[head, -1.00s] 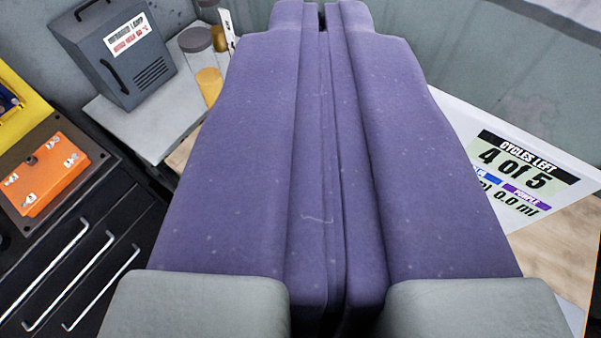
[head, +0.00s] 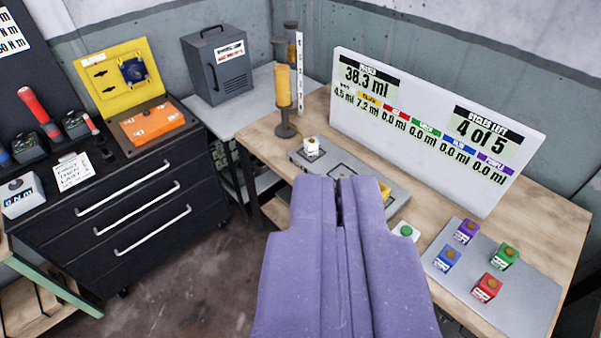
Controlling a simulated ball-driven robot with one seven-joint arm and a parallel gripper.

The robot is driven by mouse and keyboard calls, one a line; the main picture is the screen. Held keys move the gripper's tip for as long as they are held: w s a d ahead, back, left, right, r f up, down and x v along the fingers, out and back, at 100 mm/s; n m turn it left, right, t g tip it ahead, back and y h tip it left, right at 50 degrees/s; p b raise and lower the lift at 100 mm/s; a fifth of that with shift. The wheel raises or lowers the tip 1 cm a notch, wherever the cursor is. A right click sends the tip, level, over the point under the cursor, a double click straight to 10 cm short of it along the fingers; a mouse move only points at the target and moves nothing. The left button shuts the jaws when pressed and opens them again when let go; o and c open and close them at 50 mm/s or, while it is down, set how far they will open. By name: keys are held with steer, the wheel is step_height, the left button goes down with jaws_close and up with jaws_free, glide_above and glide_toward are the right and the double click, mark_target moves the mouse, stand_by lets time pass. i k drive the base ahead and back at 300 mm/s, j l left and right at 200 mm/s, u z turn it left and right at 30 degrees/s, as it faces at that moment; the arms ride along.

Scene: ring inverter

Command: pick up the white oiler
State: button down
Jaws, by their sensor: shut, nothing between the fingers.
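The white oiler (head: 312,147) is a small white block with a dull knob on top. It stands upright at the far left end of a grey tray (head: 352,165) on the wooden bench. My gripper (head: 338,185) has long purple fingers, closed together and empty. In the picture its tips are just below and right of the white oiler, apart from it. The fingers hide part of the tray and the near bench edge. A yellow oiler (head: 385,191) shows partly beside the right finger.
Purple (head: 467,231), green (head: 505,257), blue (head: 447,259) and red (head: 487,288) oilers stand on a grey plate at right. A white display board (head: 430,135) stands behind. An orange cylinder on a stand (head: 283,95) rises left of the white oiler. Black drawers (head: 125,215) stand at left.

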mark_target(311, 145)
steer(key=k, duration=0.2)
steer(key=i+j, duration=0.2)
steer(key=i, duration=0.3)
steer(key=i+j+z, duration=0.1)
steer(key=i, duration=0.45)
steer(key=i+j, duration=0.3)
steer(key=i, duration=0.2)
steer(key=i+j+z, duration=0.1)
steer(key=i, duration=0.4)
steer(key=i+j, duration=0.35)
steer(key=i, duration=0.15)
steer(key=i+j+z, duration=0.1)
steer(key=i+j, duration=0.2)
steer(key=i, duration=0.2)
